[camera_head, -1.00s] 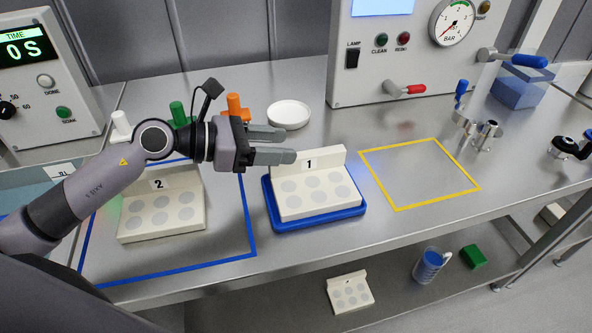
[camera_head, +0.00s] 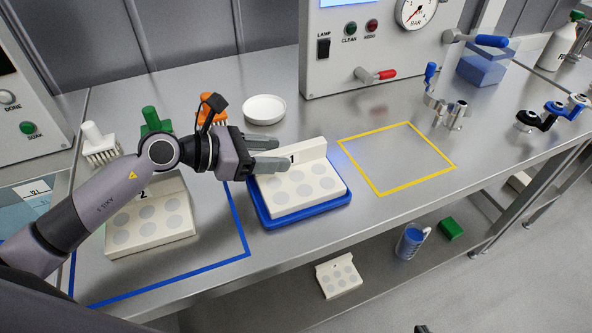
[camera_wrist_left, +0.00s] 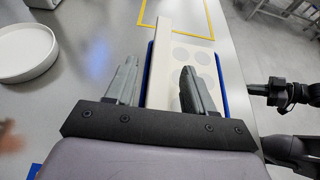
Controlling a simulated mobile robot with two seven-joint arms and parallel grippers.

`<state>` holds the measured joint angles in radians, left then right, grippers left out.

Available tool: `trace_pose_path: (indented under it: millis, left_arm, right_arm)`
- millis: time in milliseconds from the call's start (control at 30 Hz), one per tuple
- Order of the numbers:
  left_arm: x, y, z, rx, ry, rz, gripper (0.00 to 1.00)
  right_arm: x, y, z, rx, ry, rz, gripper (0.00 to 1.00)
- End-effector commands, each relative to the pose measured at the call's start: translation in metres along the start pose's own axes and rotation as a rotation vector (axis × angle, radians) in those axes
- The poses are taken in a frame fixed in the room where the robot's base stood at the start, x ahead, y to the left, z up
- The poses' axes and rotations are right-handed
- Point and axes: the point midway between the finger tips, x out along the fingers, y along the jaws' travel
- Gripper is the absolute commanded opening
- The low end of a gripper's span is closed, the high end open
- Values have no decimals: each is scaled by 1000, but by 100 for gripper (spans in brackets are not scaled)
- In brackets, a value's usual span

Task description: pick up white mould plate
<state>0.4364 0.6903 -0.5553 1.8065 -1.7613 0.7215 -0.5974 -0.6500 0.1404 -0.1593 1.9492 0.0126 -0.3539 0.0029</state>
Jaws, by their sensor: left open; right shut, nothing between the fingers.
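The off-white mould plate marked 1 (camera_head: 303,181) sits on a blue tray (camera_head: 300,217) at the middle of the bench. Its raised back wall (camera_wrist_left: 164,45) and flat face (camera_wrist_left: 185,60) with round grey spots also show in the left wrist view. My left gripper (camera_head: 284,154) is open at the plate's left end. In the left wrist view its two fingers (camera_wrist_left: 158,88) lie on either side of the back wall, apart from each other. Whether they touch the wall, I cannot tell.
A similar plate marked 2 (camera_head: 150,222) lies in a blue outline at left. Brushes stand behind my left arm. A white round dish (camera_head: 264,110) is behind plate 1. The yellow outline (camera_head: 397,158) is empty. Another plate (camera_head: 340,279) and a blue jug (camera_head: 411,242) are on the lower shelf.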

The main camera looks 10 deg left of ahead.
Motion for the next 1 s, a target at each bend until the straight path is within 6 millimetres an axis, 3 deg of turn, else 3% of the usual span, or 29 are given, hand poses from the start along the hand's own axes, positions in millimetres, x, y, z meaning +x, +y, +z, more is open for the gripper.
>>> trace_pose_path:
  millis: [167,433,467,600,633,1000]
  left_arm:
    - [17,0,1,0,-1,0,53]
    - [20,0,0,0,0,0,53]
    - [20,0,0,0,0,0,50]
    - [20,0,0,0,0,1,4]
    - [20,0,0,0,0,1,0]
    - [18,1,5,2,-5,2,0]
  right_arm:
    - [-2,0,-2,0,0,0,0]
    - [-2,0,-2,0,0,0,0]
    - [-2,0,-2,0,0,0,0]
    - [-2,0,-2,0,0,0,0]
    - [-2,0,-2,0,0,0,0]
    - [-2,0,-3,0,0,0,0]
